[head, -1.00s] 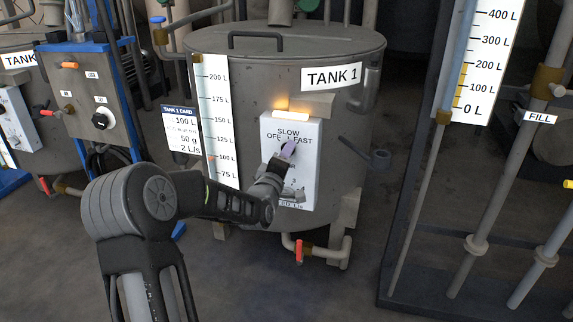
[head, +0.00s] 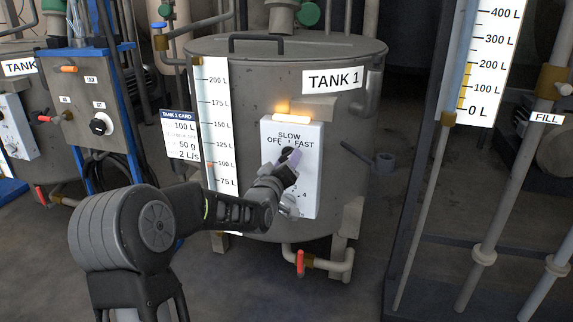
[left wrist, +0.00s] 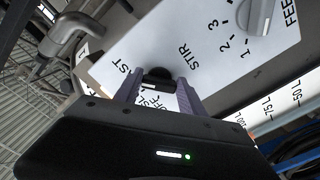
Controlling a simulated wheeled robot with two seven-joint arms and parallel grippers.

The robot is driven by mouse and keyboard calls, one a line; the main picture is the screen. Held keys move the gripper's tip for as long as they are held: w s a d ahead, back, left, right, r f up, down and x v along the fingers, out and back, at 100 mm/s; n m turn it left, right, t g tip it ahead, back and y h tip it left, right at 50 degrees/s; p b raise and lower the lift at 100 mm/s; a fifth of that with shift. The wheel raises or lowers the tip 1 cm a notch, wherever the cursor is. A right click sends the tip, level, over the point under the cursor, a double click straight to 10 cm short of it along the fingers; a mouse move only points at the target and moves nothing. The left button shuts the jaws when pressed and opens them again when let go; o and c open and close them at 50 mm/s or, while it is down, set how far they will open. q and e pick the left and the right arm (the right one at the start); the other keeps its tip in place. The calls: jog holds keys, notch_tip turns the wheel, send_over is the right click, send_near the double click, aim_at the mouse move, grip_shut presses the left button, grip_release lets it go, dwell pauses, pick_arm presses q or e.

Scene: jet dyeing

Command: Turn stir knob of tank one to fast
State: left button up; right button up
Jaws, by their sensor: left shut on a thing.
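Tank 1 (head: 270,85) is a grey metal vessel with a white control panel (head: 308,185) on its front, marked SLOW, OFF and FAST at the top. My left gripper (head: 291,157) is at the upper part of this panel, its purple fingers over the stir knob and hiding most of it. In the left wrist view, the dark stir knob (left wrist: 157,75) sits between the fingertips beside the word STIR, and the gripper is shut on it. Which mark the knob points to cannot be made out. My right gripper is not in view.
A lit orange lamp (head: 291,119) tops the panel. A grey feed knob (left wrist: 262,14) with numbers sits below the stir knob. A tank card (head: 181,135) and level scale (head: 215,120) are left of the panel. A red-handled drain valve (head: 300,262) is below.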

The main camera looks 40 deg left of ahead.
pick_arm(q)
jog(key=shift+f, duration=0.1)
jog(key=o, duration=1.4)
jog(key=shift+c, duration=0.2)
jog(key=p+v, duration=0.1)
jog(key=v, duration=0.7)
jog(key=shift+w, duration=0.1)
